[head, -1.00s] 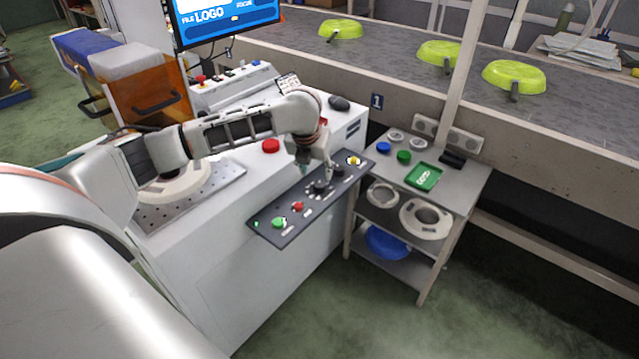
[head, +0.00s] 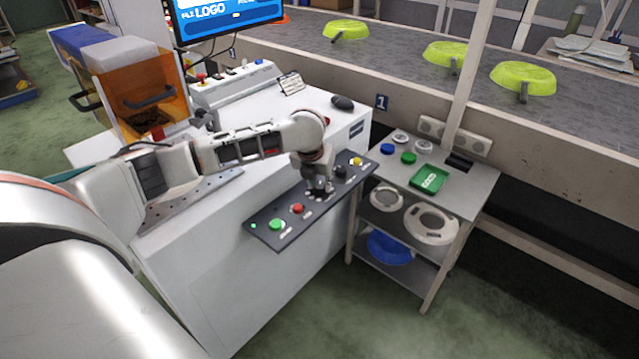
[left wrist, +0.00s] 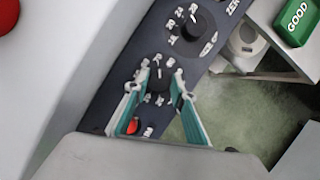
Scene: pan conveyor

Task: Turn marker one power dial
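A dark control panel (head: 265,232) runs along the front edge of the white machine. It carries a green button (head: 277,224), a red button (head: 297,208), two black dials and a yellow button (head: 357,161). My left gripper (left wrist: 164,75) points down at the panel, its two fingers apart on either side of the nearer dial (left wrist: 160,86). Whether they touch it is not clear. White marks ring this dial. The other dial (left wrist: 192,27), with numbers such as 20 and 24, lies just beyond the fingertips. In the head view my gripper mostly hides the nearer dial. My right gripper is not in view.
A grey cart (head: 470,190) with a green tray (head: 429,179) marked GOOD stands right of the panel. Behind it runs a conveyor (head: 400,70) with lime-green pans (head: 523,78). A black mouse (head: 342,102) lies on the machine top.

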